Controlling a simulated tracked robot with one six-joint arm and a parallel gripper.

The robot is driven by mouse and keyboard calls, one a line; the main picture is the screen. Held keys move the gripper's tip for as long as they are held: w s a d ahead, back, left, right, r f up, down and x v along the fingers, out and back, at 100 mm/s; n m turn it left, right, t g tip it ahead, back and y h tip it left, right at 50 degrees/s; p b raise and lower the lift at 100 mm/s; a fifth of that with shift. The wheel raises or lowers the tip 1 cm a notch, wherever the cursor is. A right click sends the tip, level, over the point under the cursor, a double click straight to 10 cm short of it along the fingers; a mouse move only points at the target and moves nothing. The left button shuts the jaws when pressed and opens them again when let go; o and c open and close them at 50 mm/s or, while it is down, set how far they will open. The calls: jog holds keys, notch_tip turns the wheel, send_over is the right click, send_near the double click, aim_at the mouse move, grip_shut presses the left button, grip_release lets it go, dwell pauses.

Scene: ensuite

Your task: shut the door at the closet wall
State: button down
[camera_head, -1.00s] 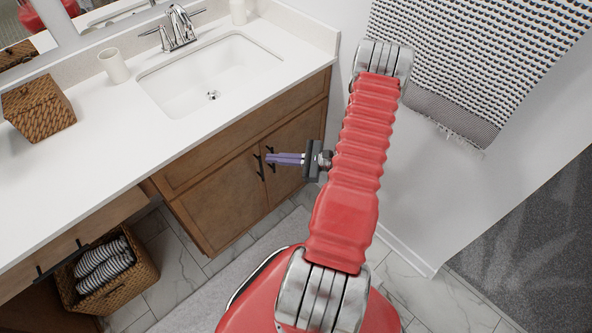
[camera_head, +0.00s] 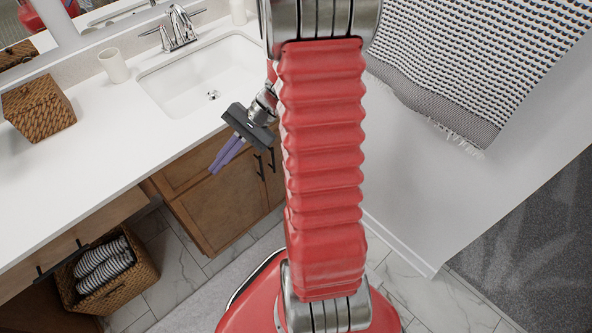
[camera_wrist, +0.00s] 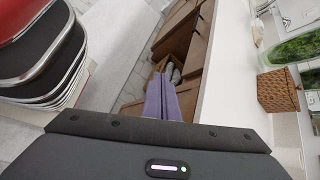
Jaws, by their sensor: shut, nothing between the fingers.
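I see no closet wall and no closet door that I can make out in either view. My gripper (camera_head: 214,171) has purple fingers, which lie together with nothing between them. It hangs in front of the wooden vanity cabinet, just off the counter's front edge, pointing down and to the left. In the wrist view my gripper (camera_wrist: 163,78) points along the floor beside the vanity front. The vanity cabinet doors (camera_head: 225,213) look shut and have black bar handles; my arm hides part of the right side.
The white counter (camera_head: 110,150) with a sink (camera_head: 205,75), a cup (camera_head: 114,66) and a woven box (camera_head: 40,106) is close on the left. A basket (camera_head: 107,275) of striped towels stands under it. A towel (camera_head: 470,65) hangs on the right wall. Marble floor (camera_head: 420,300) shows at right.

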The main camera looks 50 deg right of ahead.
jog(key=s+a+r+n+t+h, duration=0.1)
jog(key=s+a+r+n+h, duration=0.4)
jog(key=r+n, duration=0.2)
jog(key=s+a+r+n+t+h, duration=0.1)
jog(key=s+a+r+n+h, duration=0.4)
jog(key=r, duration=0.4)
jog(key=shift+s+r+n+t, duration=0.35)
jog(key=shift+s+n, duration=0.25)
jog(key=shift+n, duration=0.3)
jog(key=shift+s, duration=0.1)
